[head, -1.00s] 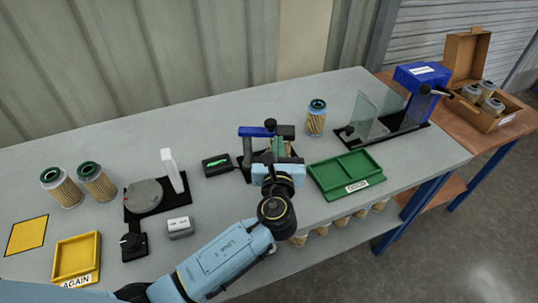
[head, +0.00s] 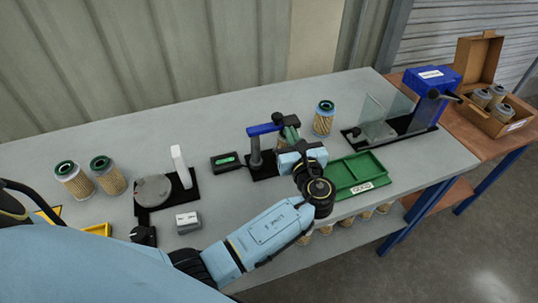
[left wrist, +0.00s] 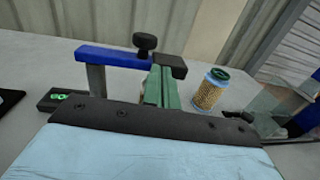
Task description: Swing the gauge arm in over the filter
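The gauge stands mid-table on a black base (head: 265,170). Its blue gauge arm (head: 265,129) reaches rightward from a grey post, with a black knob (head: 277,117) and dark end block. It also shows in the left wrist view (left wrist: 112,54). My left gripper (head: 290,137) is at the arm's free end. Its green fingers (left wrist: 163,88) are together, tips close against the dark end block (left wrist: 172,66); contact is unclear. A tan sliver beside the fingers may be the filter at the gauge, mostly hidden. My right gripper is not in view.
A loose filter (head: 324,118) stands right of the gauge, behind a green tray (head: 340,172). A small black box with green display (head: 226,161) is left of it. Two filters (head: 108,175) and a turntable (head: 153,190) stand left. A blue device with clear panels (head: 436,80) stands right.

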